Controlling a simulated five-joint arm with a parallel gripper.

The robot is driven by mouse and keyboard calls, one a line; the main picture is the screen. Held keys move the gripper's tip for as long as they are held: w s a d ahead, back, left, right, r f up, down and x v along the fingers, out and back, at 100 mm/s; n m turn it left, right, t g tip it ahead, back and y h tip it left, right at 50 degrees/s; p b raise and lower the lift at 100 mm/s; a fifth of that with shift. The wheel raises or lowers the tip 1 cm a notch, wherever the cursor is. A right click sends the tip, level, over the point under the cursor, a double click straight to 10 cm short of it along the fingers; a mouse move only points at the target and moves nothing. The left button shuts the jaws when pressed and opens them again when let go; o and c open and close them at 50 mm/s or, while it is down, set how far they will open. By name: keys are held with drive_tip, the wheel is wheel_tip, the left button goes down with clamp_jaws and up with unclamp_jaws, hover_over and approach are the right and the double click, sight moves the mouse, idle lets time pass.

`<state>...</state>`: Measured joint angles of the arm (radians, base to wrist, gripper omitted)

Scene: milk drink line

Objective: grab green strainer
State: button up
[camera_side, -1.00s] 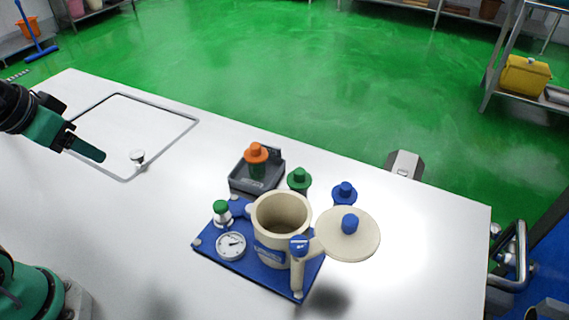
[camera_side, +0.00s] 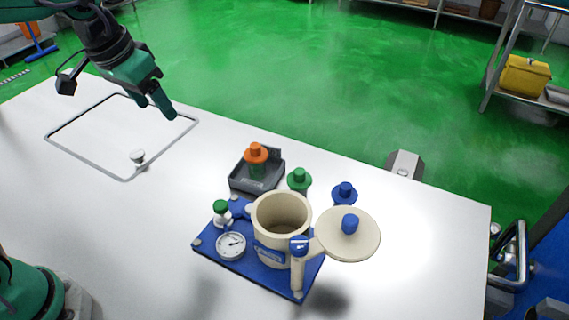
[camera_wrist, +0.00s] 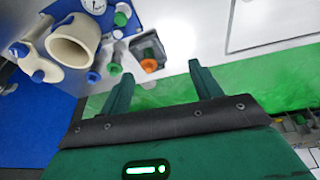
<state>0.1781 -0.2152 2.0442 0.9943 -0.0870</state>
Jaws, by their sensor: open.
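A green-topped piece (camera_side: 299,179), which looks like the green strainer, stands upright behind the cream pot (camera_side: 266,227); its lower part is partly hidden. In the wrist view the green piece (camera_wrist: 115,66) lies just left of my left-hand fingertip. A smaller white piece with a green cap (camera_side: 221,211) stands on the blue base, left of the pot. My gripper (camera_side: 157,107) is raised above the framed area at the table's back left, open and empty, well away from the green piece. The wrist view shows both fingers of my gripper (camera_wrist: 161,69) apart.
An orange-topped piece (camera_side: 256,155) stands in a dark tray (camera_side: 240,184), left of the green piece. A blue-topped piece (camera_side: 345,192) is to its right. The open round lid (camera_side: 367,238) juts right of the pot. The left of the table is mostly clear, apart from a small knob (camera_side: 137,158).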

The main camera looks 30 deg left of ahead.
drive_tip(key=w+d+f+g, duration=0.1)
drive_tip(key=w+d+f, duration=0.1)
drive_tip(key=w+d, duration=0.35)
drive_tip(key=m+g, duration=0.2)
drive_tip(key=g, duration=0.1)
hover_over(299, 183)
drive_tip(key=w, duration=0.1)
drive_tip(key=shift+y, duration=0.3)
drive_tip(key=f, duration=1.5)
drive_tip(key=shift+w+a, duration=0.2)
drive_tip(key=shift+a, duration=0.1)
drive_tip(key=shift+d+f, duration=0.15)
drive_tip(key=shift+f, duration=3.9)
drive_tip(key=c, duration=0.9)
